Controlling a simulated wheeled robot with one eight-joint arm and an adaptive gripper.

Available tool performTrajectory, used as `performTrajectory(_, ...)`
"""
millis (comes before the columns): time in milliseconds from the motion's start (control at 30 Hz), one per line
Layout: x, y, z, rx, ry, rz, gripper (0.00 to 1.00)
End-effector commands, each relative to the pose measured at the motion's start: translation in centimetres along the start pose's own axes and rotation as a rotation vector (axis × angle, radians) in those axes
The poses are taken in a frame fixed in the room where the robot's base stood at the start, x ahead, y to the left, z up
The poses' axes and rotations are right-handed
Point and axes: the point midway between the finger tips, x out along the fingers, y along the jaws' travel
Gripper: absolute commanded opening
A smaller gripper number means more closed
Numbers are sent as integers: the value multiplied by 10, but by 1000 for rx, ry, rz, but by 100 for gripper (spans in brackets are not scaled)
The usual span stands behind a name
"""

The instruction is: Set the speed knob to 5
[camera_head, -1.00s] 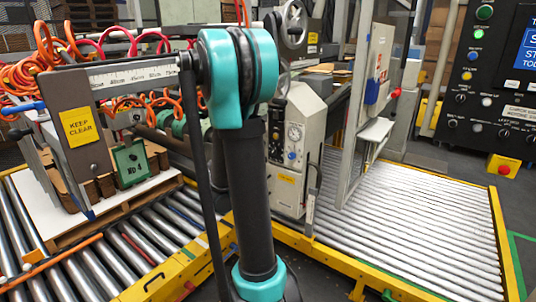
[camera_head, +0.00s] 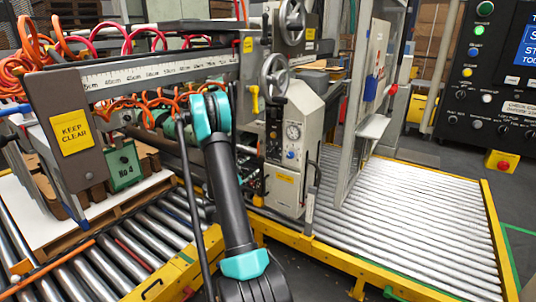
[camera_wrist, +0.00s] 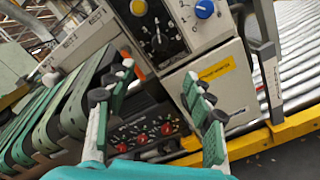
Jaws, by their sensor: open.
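In the wrist view my gripper (camera_wrist: 158,88) is open and empty, its green-padded fingers spread on either side of the picture. Beyond and above the gap is a grey control face with a black pointer knob (camera_wrist: 157,39) on a marked scale. Below it, between the fingers, a dark panel holds several red knobs (camera_wrist: 143,137). The lettering is too small to read, so I cannot tell which is the speed knob or its setting. In the head view the grey cabinet (camera_head: 301,110) stands right of my arm; my gripper is hidden there.
A blue knob (camera_wrist: 204,9) and a yellow label (camera_wrist: 216,69) are on the cabinet. Green belts (camera_wrist: 50,120) lie left of my gripper. In the head view a handwheel (camera_head: 275,73) is above the cabinet, yellow-framed rollers (camera_head: 420,210) are right, and a button console (camera_head: 490,90) is far right.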

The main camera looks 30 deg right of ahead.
Motion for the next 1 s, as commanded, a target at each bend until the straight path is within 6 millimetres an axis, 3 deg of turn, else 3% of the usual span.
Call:
performTrajectory(167, 21, -1, 1, 0, -2, -2, 53)
performTrajectory(700, 127, -1, 0, 2, 0, -3, 53)
performTrajectory(1000, 165, 0, 0, 2, 1, -1, 53)
